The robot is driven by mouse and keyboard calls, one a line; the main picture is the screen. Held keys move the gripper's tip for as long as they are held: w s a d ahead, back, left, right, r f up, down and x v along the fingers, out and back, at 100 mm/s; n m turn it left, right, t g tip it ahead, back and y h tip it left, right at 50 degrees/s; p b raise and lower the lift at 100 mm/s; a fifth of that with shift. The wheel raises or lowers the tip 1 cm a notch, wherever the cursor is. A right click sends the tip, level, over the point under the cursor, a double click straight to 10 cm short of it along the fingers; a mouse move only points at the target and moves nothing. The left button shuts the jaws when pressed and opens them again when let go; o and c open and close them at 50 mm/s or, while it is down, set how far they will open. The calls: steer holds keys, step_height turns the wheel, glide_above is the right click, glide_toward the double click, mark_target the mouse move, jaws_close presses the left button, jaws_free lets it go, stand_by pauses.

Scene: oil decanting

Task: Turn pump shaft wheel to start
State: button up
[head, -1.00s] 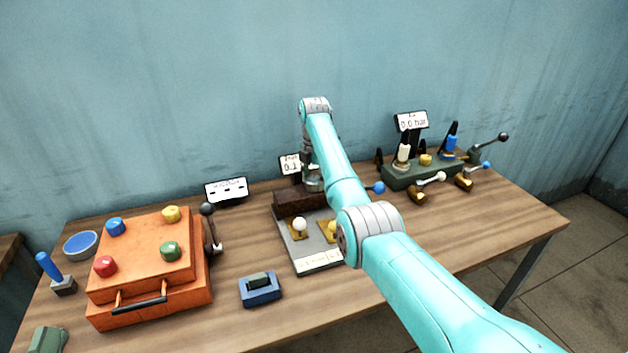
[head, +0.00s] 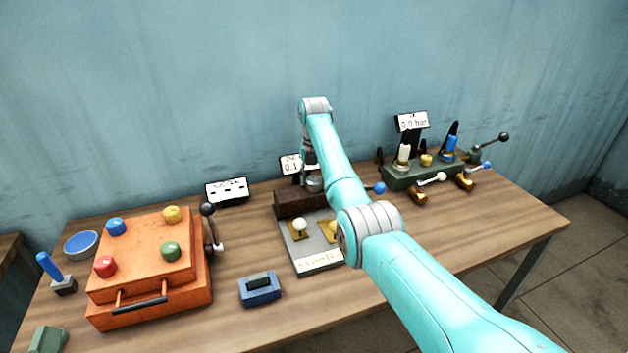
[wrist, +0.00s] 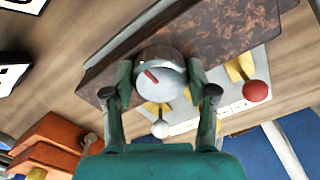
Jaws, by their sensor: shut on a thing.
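The pump shaft wheel (wrist: 160,76) is a round silver-grey knob with a red mark on its face, in the middle of the wrist view. It sits on a dark brown block (wrist: 215,40). My gripper (wrist: 160,85) is around the wheel, with one green finger on each side, shut on it. In the head view the brown block (head: 300,203) stands at the back of a grey plate, and my arm comes down over it. My gripper's fingers are mostly hidden there by the arm.
The grey plate (head: 316,250) carries a white-knobbed lever (head: 300,225). An orange case (head: 150,262) with coloured caps stands left, a blue box (head: 260,290) in front. A green unit (head: 425,172) with levers stands right. Bare wood lies at the front right.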

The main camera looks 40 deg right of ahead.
mark_target(314, 179)
stand_by(0.3)
steer(key=o, duration=1.2)
steer(key=shift+c, duration=0.2)
step_height(314, 179, up, 8)
steer(key=shift+f, duration=0.25)
